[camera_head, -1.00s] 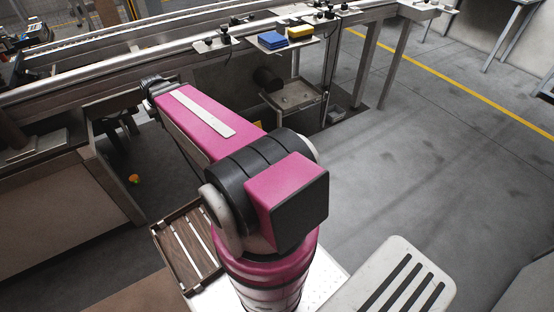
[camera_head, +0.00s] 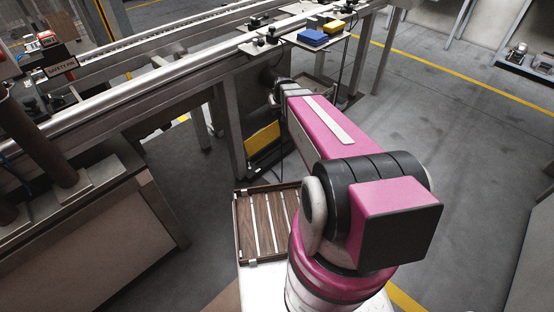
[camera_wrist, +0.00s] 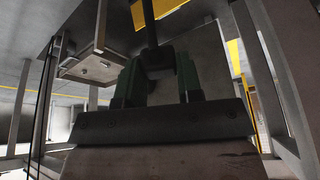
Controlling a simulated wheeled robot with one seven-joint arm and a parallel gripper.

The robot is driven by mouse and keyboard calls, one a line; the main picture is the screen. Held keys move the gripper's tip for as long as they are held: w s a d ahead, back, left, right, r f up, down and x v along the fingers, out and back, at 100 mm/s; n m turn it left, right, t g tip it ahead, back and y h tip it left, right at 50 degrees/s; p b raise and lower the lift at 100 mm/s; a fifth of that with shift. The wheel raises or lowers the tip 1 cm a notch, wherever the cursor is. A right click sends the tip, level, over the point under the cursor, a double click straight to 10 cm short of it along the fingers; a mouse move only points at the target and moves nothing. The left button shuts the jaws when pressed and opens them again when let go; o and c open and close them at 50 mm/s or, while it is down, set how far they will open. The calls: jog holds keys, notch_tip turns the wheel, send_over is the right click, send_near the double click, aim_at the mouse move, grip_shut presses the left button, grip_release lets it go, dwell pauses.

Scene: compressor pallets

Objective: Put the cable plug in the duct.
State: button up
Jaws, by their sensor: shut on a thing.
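In the wrist view, my gripper (camera_wrist: 156,72) has two green fingers closed on a dark block-like piece, the cable plug (camera_wrist: 157,57). A dark cable (camera_wrist: 149,22) runs up from it toward the top of the picture. The plug's outline is dark and partly covered by the fingers. In the head view my arm reaches forward to the side of the conveyor bench, and its dark end is beside the bench; the fingers and plug are hidden there. I cannot make out the duct with certainty in either view.
The conveyor bench rail (camera_head: 150,92) crosses ahead. A small shelf (camera_head: 318,47) holds a blue box (camera_head: 313,38) and a yellow box (camera_head: 334,26). A yellow panel (camera_head: 262,138) stands below the bench. A slatted wooden crate (camera_head: 244,225) lies near my base. Floor at right is open.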

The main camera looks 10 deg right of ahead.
jog(key=w+d+f+n+y, duration=0.1)
jog(key=w+f, duration=0.2)
jog(key=f, duration=0.7)
jog(key=w+f+n, duration=0.2)
jog(key=w+f, duration=0.1)
jog(key=f, duration=0.8)
jog(key=n, duration=0.2)
send_over(273, 157)
jog(key=s, duration=0.1)
jog(key=shift+y, duration=0.3)
jog(key=f, duration=1.6)
jog(key=d+f, duration=0.1)
jog(key=f, duration=0.7)
jog(key=shift+a+f, duration=0.1)
jog(key=shift+f, duration=1.9)
jog(key=shift+f, duration=0.15)
jog(key=o, duration=0.9)
